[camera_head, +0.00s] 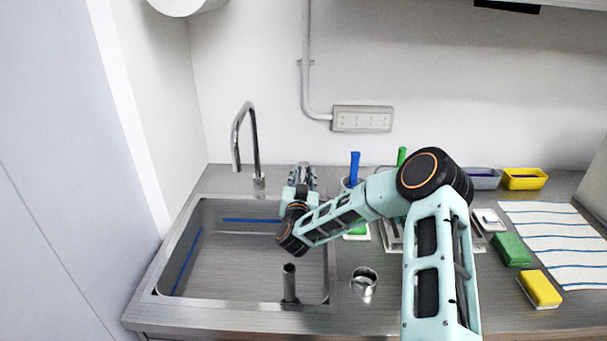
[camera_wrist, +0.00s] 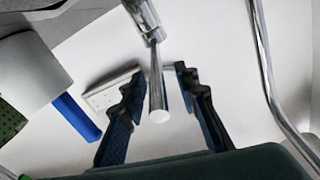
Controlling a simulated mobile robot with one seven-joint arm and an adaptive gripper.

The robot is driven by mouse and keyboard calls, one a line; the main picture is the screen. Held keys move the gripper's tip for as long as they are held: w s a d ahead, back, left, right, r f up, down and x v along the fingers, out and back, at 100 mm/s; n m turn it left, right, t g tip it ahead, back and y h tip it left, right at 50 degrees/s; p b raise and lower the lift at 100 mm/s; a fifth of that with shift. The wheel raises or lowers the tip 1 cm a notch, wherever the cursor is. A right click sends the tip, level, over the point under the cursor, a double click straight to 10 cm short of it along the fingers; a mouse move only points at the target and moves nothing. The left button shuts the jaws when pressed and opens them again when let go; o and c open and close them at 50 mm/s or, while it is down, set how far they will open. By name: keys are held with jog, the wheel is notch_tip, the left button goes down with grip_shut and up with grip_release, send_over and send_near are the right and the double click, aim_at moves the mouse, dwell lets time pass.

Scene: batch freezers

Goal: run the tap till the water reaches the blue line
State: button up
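The chrome tap (camera_head: 254,140) stands at the sink's back edge, its arched spout over the basin; no stream shows from it. The steel sink (camera_head: 150,293) has a blue line (camera_head: 188,262) along its left and back walls. I cannot tell whether water stands in it. An upright standpipe (camera_head: 289,284) rises near its front right. My gripper (camera_head: 302,174) is behind the sink's right part, right of the tap. In the wrist view my gripper (camera_wrist: 157,82) is open, with the tap's thin lever (camera_wrist: 157,88) between its fingers; contact is not clear.
Right of the sink are a steel cup (camera_head: 364,283), a green sponge (camera_head: 512,250), a yellow sponge (camera_head: 539,289), a striped cloth (camera_head: 560,235) and a yellow tub (camera_head: 524,179). A socket strip (camera_head: 362,119) is on the wall. My arm hides part of the counter.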

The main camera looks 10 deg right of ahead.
jog(key=shift+w, duration=0.15)
jog(key=shift+c, duration=0.2)
grip_shut()
jog(key=shift+d, duration=0.15)
